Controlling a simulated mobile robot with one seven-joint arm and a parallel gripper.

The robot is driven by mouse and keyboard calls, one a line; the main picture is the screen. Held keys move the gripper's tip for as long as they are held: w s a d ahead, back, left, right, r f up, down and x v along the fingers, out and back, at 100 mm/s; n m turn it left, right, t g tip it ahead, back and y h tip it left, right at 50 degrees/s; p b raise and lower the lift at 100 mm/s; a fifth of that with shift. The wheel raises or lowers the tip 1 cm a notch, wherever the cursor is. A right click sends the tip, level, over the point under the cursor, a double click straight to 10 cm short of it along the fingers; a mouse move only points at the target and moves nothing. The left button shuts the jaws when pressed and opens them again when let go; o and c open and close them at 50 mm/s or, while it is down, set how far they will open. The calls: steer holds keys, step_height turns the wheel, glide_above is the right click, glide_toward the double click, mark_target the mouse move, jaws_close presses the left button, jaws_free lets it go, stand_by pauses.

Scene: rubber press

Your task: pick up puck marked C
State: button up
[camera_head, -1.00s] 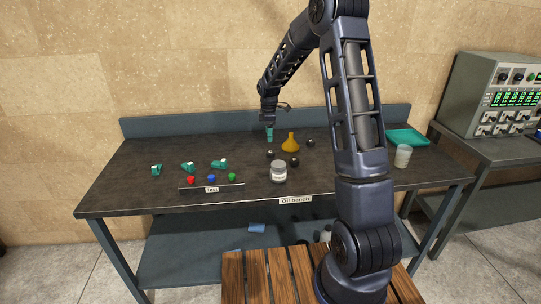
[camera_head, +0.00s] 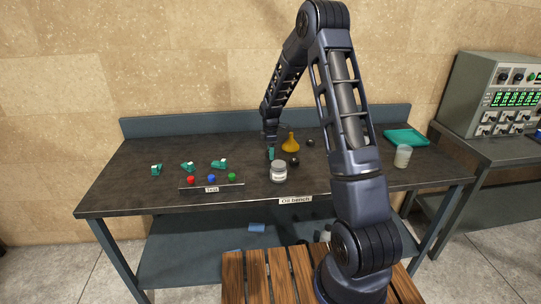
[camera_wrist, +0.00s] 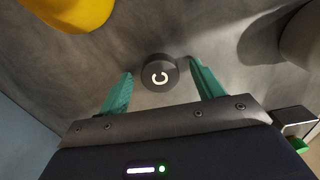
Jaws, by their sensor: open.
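The puck marked C (camera_wrist: 159,72) is a small dark disc with a white letter on its top, seen in the wrist view. It lies on the dark bench top. My gripper (camera_wrist: 162,68) is open, with one teal finger on each side of the puck and a gap showing on both sides. In the head view my gripper (camera_head: 271,153) is low over the bench, left of the yellow flask, and largely hides the puck there. Two other dark pucks lie to the right, one nearer (camera_head: 294,162) and one farther back (camera_head: 311,143).
The yellow flask (camera_head: 291,143) stands close to my gripper and also shows in the wrist view (camera_wrist: 75,10). A lidded jar (camera_head: 278,172) stands in front. Teal clips (camera_head: 188,167) and a strip with coloured buttons (camera_head: 211,182) are at left. A teal tray (camera_head: 406,138) is at right.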

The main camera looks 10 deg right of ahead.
steer(key=c, duration=1.1)
steer(key=shift+r, duration=0.15)
